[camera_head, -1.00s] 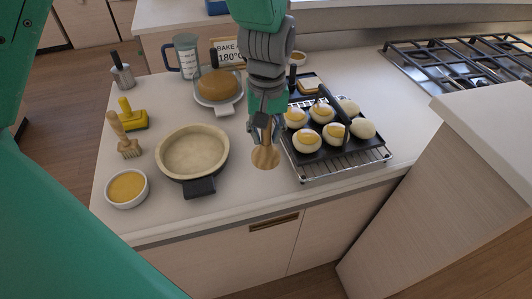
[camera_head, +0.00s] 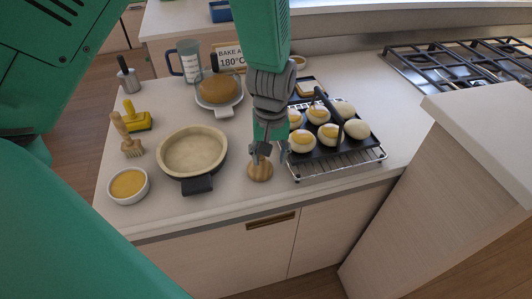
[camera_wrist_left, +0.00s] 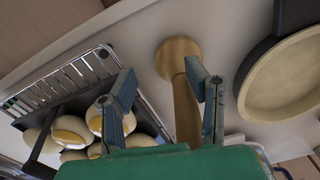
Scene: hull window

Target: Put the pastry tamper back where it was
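The wooden pastry tamper (camera_head: 260,171) stands on the white counter between the pie shell and the wire rack, its round flat base showing. In the left wrist view its round end (camera_wrist_left: 177,52) and its handle (camera_wrist_left: 187,108) show. My left gripper (camera_head: 268,151) is right above and around the tamper. Its two fingers are spread apart, with the handle between them and closer to the right finger in the left wrist view. Part of the handle is hidden by the gripper in the head view. My right gripper is not in view.
The pie shell in its dark pan (camera_head: 192,186) lies to the left. A wire rack (camera_head: 340,168) with a dark tray of glazed buns (camera_head: 329,132) stands close on the right. A brush (camera_head: 130,148), a yellow-handled tool (camera_head: 138,122) and a glaze bowl (camera_head: 128,200) are at the left.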

